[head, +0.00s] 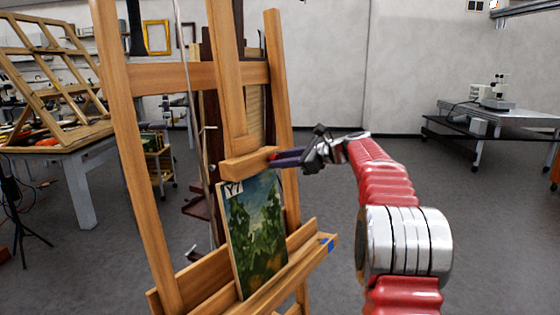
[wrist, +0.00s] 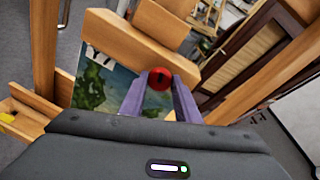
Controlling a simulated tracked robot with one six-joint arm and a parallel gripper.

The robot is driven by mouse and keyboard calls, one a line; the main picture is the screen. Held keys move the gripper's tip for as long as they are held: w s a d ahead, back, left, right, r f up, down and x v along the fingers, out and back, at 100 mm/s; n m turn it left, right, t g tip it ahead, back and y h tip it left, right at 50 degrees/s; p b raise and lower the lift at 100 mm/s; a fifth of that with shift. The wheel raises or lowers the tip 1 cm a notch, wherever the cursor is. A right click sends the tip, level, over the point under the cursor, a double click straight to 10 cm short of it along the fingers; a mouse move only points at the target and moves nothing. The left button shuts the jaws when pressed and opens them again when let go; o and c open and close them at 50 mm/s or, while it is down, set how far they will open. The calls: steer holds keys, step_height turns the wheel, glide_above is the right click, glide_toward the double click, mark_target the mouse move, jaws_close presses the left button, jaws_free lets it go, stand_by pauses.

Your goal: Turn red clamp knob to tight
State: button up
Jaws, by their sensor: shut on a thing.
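The red clamp knob (wrist: 160,78) is a round red knob with a dark slot mark, at the end of the easel's upper wooden clamp bar (wrist: 145,42). In the head view only a small red part of the knob (head: 273,156) shows past the fingertips. My gripper (wrist: 160,90) has its two purple fingers on either side of the knob, shut on it. In the head view my gripper (head: 280,158) reaches the knob from the right. The painting (head: 256,225) stands upright on the easel's lower ledge, under the clamp bar.
The wooden easel (head: 115,110) stands in front of me. A blue mark (head: 327,244) is on its lower ledge. A table with a wooden frame (head: 70,155) stands at left, and a bench with an instrument (head: 490,112) at the back right. The floor at right is clear.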

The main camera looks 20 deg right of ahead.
steer(key=shift+d+f+m+y, duration=0.1)
steer(key=shift+d+m+y, duration=0.05)
steer(key=shift+m, duration=0.45)
steer(key=shift+d+f+m+y, duration=0.1)
steer(key=shift+m+y, duration=0.05)
steer(key=shift+m, duration=0.45)
steer(key=o, duration=1)
steer(key=shift+a+r, duration=0.1)
steer(key=shift+a, duration=0.05)
steer(key=shift+s, duration=0.1)
steer(key=v, duration=1.3)
steer(key=shift+s+d+r, duration=0.1)
steer(key=shift+s+d, duration=0.05)
steer(key=shift+d, duration=0.15)
